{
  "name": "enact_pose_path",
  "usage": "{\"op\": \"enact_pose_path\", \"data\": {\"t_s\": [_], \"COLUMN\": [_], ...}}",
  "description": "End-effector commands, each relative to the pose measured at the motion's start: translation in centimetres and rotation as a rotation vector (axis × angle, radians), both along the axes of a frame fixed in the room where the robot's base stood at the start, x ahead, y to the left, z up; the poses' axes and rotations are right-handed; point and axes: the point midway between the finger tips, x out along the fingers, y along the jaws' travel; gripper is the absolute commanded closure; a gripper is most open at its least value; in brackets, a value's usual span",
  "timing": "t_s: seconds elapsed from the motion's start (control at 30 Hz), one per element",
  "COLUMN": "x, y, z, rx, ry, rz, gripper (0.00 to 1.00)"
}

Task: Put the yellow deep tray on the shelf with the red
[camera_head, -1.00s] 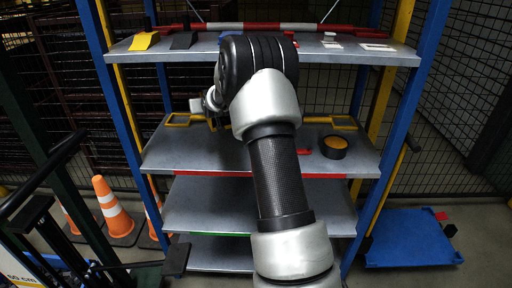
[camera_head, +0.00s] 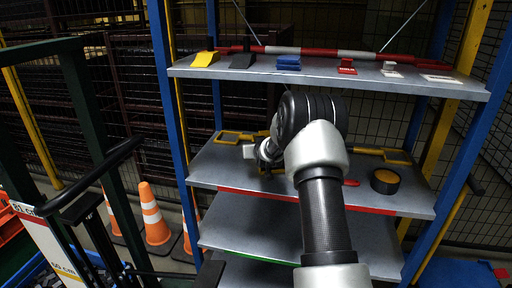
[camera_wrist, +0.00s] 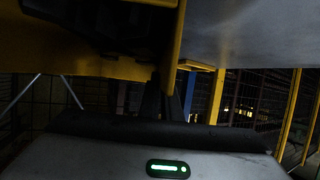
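The yellow deep tray (camera_head: 238,137) is at the middle shelf, mostly hidden behind my arm; yellow looped parts show on both sides of it. I cannot tell whether it rests fully on the shelf. That shelf has a red front edge (camera_head: 262,194). In the wrist view the yellow tray (camera_wrist: 100,65) fills the upper left, very close. My gripper (camera_wrist: 168,98) has its dark fingers close together around a yellow edge there. In the head view, my wrist hides most of the fingers.
A black round part with an orange top (camera_head: 385,180) sits at the shelf's right. The top shelf (camera_head: 330,74) carries several small coloured parts. A lower shelf (camera_head: 240,238) with a green edge is empty where visible. Orange cones (camera_head: 153,215) stand at left.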

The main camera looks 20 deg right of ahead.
Motion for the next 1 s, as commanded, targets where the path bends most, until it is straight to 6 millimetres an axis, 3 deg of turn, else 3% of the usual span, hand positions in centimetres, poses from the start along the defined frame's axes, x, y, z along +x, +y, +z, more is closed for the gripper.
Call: {"op": "enact_pose_path", "data": {"t_s": [0.17, 0.3, 0.67, 0.77, 1.0], "x": [0.1, 0.0, 0.0, -1.0, -5.7], "y": [0.0, 0.0, 0.0, 0.2, 1.1], "z": [-0.2, -0.3, 0.2, 0.7, 2.7], "rx": [-0.002, 0.000, 0.000, 0.000, 0.000], "ry": [-0.005, 0.001, 0.001, 0.001, 0.000], "rz": [0.000, 0.000, 0.000, 0.000, -0.001], "gripper": [1.00, 0.78, 0.78, 0.78, 0.78]}}
